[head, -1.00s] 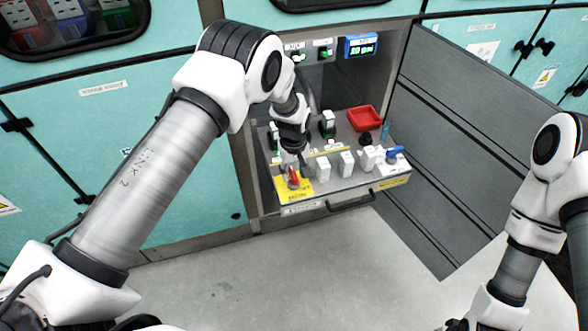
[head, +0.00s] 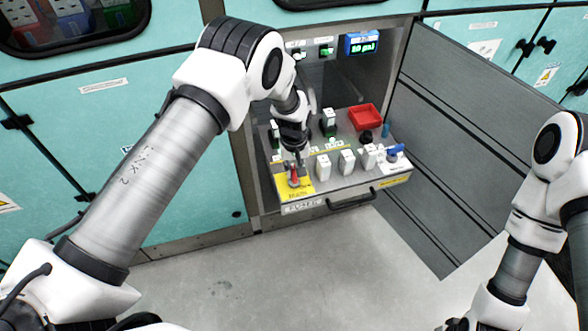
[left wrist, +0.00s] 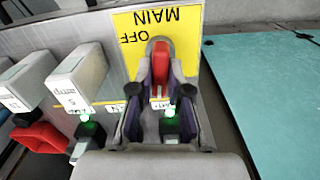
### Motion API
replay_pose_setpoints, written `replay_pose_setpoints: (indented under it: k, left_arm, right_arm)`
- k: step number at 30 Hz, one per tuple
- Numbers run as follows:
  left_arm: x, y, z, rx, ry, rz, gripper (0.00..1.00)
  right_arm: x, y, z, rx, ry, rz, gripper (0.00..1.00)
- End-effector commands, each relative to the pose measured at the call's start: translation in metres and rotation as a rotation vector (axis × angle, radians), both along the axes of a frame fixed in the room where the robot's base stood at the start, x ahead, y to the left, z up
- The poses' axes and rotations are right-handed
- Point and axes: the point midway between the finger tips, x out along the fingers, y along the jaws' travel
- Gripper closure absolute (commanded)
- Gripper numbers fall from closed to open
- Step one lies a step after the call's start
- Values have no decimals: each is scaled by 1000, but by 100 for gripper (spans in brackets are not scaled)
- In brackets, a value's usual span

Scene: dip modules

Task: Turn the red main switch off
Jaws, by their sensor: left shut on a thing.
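The red main switch (head: 294,173) stands on a yellow plate (head: 308,185) at the front left of the panel shelf. In the left wrist view its red handle (left wrist: 160,64) shows between my two fingers, beside the printed word OFF, with MAIN above it. My left gripper (head: 293,163) reaches down over the switch and is shut on its handle; the gripper (left wrist: 161,96) also fills the lower middle of the wrist view. The fingers hide the switch's lower part. My right arm shows at the right, but its gripper is out of view.
Several white modules (head: 347,163) stand in a row right of the switch. A blue-handled part (head: 395,151) is at the right end, and a red tray (head: 364,118) lies behind. A drawer handle (head: 351,201) projects below.

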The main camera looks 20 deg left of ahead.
Motion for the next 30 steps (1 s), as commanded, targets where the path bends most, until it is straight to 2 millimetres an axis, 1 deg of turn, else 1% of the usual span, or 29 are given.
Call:
replay_pose_setpoints:
  k: [12, 30]
  left_arm:
    - [-1, 0, -1, 0, 2, -362, 100]
    - [-1, 0, -1, -1, 3, -932, 100]
  right_arm:
    - [0, 0, -5, 0, 0, 0, 60]
    - [0, 0, -3, 0, 0, 0, 60]
